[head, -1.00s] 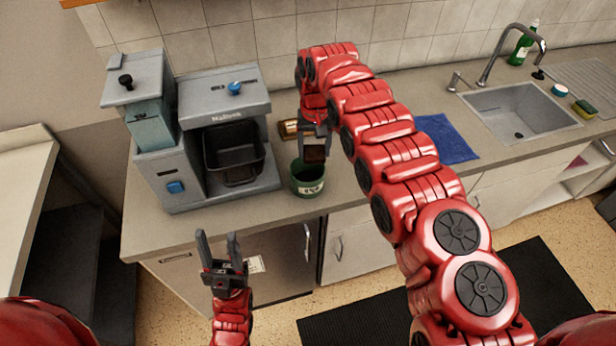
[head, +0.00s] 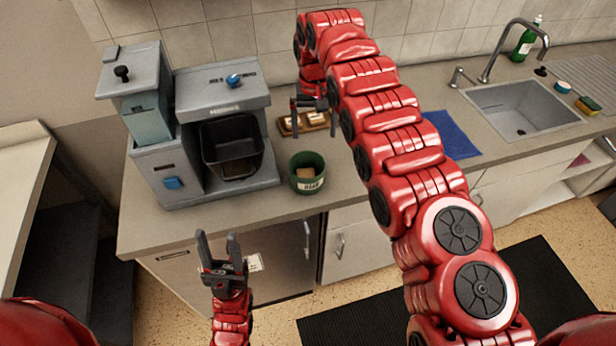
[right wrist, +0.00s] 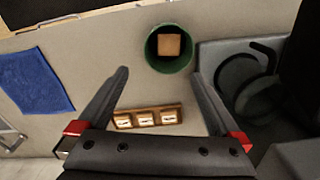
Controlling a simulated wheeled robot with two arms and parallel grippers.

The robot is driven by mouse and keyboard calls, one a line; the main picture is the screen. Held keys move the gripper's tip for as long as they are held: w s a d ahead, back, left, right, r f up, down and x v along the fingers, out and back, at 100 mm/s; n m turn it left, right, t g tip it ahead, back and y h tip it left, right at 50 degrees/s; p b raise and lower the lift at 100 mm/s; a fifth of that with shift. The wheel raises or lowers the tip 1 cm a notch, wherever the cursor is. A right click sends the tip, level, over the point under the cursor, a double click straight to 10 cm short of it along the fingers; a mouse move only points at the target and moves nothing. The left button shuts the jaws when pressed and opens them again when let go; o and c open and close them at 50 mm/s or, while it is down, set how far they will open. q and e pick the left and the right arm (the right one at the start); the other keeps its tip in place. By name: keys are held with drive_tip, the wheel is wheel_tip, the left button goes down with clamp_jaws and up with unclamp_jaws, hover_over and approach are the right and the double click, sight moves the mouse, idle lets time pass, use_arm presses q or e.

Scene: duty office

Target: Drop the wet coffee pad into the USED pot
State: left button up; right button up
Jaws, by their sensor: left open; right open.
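The green USED pot (head: 309,186) stands upright on the counter, just right of the coffee machine. The coffee pad (head: 305,172), a light brown square, lies inside it. In the right wrist view the pad (right wrist: 168,45) sits within the pot's round rim (right wrist: 149,50), clear of my fingers. My right gripper (head: 313,130) is open and empty, above the counter and a little behind the pot. Its two spread fingers (right wrist: 160,75) also show in the right wrist view. My left gripper (head: 217,238) is open and empty, in front of the counter's front edge.
A wooden tray (head: 286,127) with several small items lies behind the pot, partly hidden by my right gripper. The grey coffee machine (head: 222,91) stands close on the left. A blue cloth (head: 452,136) and a sink (head: 522,108) are to the right.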

wheel_tip(320, 180, up, 12)
drive_tip(key=p, duration=1)
drive_tip(key=shift+r, duration=0.2)
